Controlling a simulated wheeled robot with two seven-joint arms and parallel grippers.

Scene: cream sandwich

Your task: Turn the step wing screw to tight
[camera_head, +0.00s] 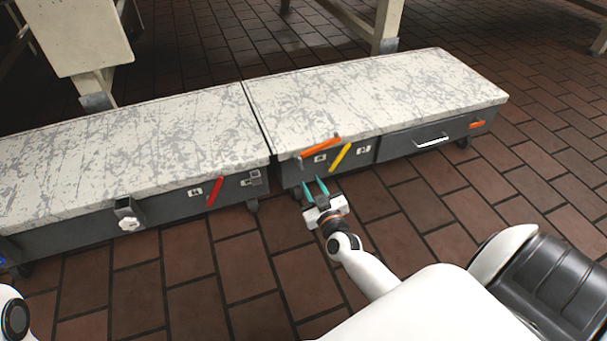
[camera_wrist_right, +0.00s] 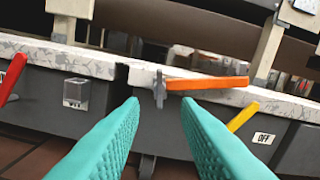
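No part is labelled as the step wing screw, so I cannot tell for sure which it is. An orange lever (camera_head: 320,147) with a grey pivot sticks out at the top left of the right bench's front. In the right wrist view the orange lever (camera_wrist_right: 207,83) points right from its grey hub (camera_wrist_right: 159,88). A white lobed knob (camera_head: 128,223) sits on the left bench's front. My right gripper (camera_head: 313,182) is open and empty, its teal fingers pointing at the bench. In the right wrist view the fingertips (camera_wrist_right: 159,101) are either side of the hub's line, apparently short of it. My left gripper is out of view.
A yellow lever (camera_head: 341,156) beside an OFF label (camera_wrist_right: 263,138) is right of the orange one. A red lever (camera_head: 215,191) is on the left bench (camera_head: 90,160). The right bench (camera_head: 390,90) has a drawer handle (camera_head: 432,142). The brick floor (camera_head: 205,285) in front is clear.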

